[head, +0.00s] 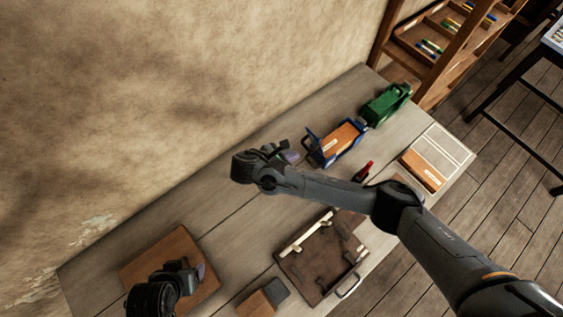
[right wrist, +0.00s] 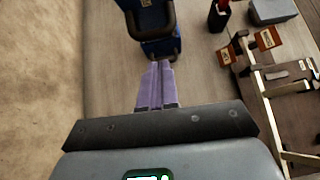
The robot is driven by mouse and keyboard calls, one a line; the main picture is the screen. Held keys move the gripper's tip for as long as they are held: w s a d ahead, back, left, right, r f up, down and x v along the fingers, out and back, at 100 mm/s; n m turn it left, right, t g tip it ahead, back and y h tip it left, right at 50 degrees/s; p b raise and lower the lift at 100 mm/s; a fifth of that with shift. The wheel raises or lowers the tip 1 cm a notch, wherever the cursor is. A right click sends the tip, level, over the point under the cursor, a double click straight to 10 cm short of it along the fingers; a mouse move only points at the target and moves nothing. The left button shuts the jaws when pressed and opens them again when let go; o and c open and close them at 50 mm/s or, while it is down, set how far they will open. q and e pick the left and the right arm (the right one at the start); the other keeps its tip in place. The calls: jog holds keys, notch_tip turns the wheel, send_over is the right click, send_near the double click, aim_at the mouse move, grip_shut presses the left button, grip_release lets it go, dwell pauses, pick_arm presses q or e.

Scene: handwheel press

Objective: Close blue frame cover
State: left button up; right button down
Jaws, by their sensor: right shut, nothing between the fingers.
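The blue frame (head: 335,158) stands on the back part of the workbench with an orange-brown labelled panel (head: 341,139) in it. Its blue cover (head: 312,137) appears raised, standing up at the frame's left end. My right gripper (head: 291,157) is just left of the frame, its purple fingers shut and empty. In the right wrist view its fingertips (right wrist: 155,68) point at a blue part with a dark handle (right wrist: 151,30); I cannot tell whether they touch. My left gripper (head: 199,272) is low on the left over a brown board, its jaw opening unclear.
A green device (head: 384,105) stands just beyond the blue frame. A dark tray (head: 318,276), a red-topped item (head: 364,171) and a divided box (head: 438,158) lie toward the front and right. The wall (head: 150,120) runs close behind the bench.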

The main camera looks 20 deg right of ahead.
pick_arm(q)
jog(key=shift+w+r+p, duration=0.1)
jog(key=shift+r+p, duration=0.2)
jog(key=shift+r, duration=0.5)
pick_arm(e)
jog(key=shift+w+d+r, duration=0.15)
jog(key=shift+w+d, duration=0.1)
jog(key=shift+d, duration=0.35)
jog(key=shift+w+d+r, duration=0.15)
jog(key=shift+w+d, duration=0.1)
jog(key=shift+d, duration=0.35)
pick_arm(q)
jog(key=shift+d, duration=0.1)
pick_arm(e)
jog(key=shift+w, duration=0.1)
pick_arm(q)
jog(key=shift+s+d+r, duration=0.15)
jog(key=shift+s, duration=0.25)
pick_arm(e)
jog(key=shift+d+r+g+y, duration=0.3)
jog(key=shift+y, duration=0.4)
jog(key=shift+w, duration=0.1)
